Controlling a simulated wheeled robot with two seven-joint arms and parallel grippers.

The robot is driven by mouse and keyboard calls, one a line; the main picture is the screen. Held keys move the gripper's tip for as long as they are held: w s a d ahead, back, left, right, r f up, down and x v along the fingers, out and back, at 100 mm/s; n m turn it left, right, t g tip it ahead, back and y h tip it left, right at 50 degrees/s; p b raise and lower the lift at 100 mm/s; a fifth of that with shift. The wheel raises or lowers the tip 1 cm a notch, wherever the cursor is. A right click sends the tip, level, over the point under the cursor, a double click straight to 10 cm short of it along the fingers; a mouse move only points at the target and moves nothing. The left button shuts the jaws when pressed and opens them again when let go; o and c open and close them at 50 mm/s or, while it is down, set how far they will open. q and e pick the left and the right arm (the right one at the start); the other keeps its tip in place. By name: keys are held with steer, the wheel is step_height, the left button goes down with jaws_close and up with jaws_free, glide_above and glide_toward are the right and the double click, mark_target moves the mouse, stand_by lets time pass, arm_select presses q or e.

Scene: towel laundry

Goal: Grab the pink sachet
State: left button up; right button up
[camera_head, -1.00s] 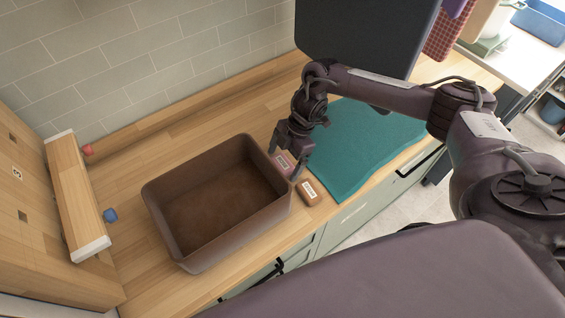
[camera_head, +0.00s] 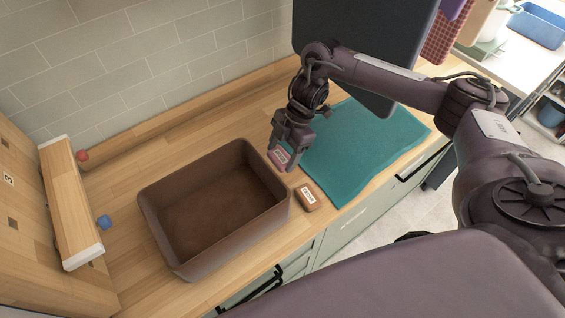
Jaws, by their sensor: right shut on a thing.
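The pink sachet (camera_head: 281,158), with a pale label, is between the fingers of my right gripper (camera_head: 283,152), just right of the brown bin. My right gripper points down and is shut on the sachet. I cannot tell whether the sachet is clear of the counter. A brown sachet (camera_head: 308,197) with a white label lies on the counter just in front of it. My left gripper is not in view.
An open, empty-looking brown bin (camera_head: 160,222) stands on the wooden counter (camera_head: 125,195). A teal towel (camera_head: 365,150) lies to the right. A wooden rack (camera_head: 70,205) with red and blue knobs is at the left. A dark panel (camera_head: 365,40) stands behind.

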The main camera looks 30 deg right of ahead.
mark_target(283, 155)
step_height(283, 155, up, 15)
steer(key=p, duration=0.1)
steer(key=shift+f, duration=0.15)
